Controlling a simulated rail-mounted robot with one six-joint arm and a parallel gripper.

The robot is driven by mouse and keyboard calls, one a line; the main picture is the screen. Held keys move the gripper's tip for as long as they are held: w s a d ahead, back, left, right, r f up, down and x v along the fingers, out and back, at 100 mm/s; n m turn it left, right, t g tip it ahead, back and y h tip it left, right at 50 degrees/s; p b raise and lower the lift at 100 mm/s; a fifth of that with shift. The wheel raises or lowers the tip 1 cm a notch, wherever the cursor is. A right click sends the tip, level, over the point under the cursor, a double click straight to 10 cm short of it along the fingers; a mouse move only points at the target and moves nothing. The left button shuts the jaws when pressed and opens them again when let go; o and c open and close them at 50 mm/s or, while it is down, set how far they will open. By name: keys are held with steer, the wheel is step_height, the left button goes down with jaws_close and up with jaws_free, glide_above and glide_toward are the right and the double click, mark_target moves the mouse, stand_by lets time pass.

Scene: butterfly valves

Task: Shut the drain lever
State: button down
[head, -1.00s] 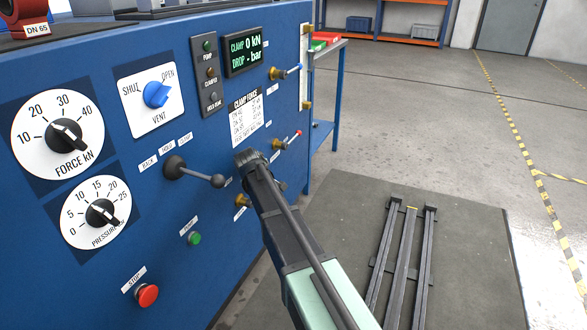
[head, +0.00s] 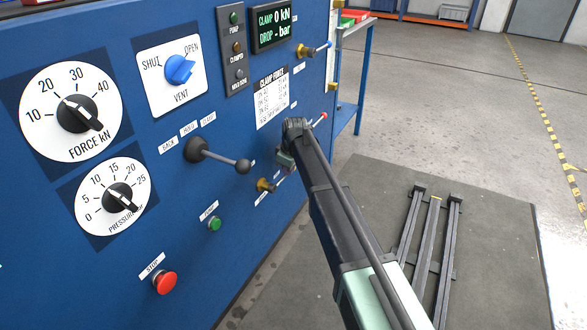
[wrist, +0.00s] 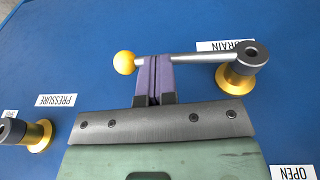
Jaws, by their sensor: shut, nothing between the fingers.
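The drain lever (wrist: 200,58) shows in the wrist view as a grey rod with a yellow ball knob at its left end and a brass hub at its right. It lies nearly level, next to a partly covered label ending in "RAIN". My gripper (wrist: 153,62) has its purple fingers together, with nothing between them. The fingertips overlap the rod near the knob; I cannot tell whether they touch it. In the head view my gripper (head: 287,158) is close to the blue panel, and the arm hides part of the levers there.
The blue panel (head: 110,245) carries a black-ball lever (head: 225,159), a red stop button (head: 164,282), a green button (head: 215,223) and dials. Another brass-hub fitting (wrist: 36,136) stands lower left in the wrist view. An "OPEN" label (wrist: 293,173) is at lower right.

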stand_by(0.6)
steer(key=w+p+v, duration=0.1)
steer(key=p+v, duration=1.3)
steer(key=shift+d, duration=0.25)
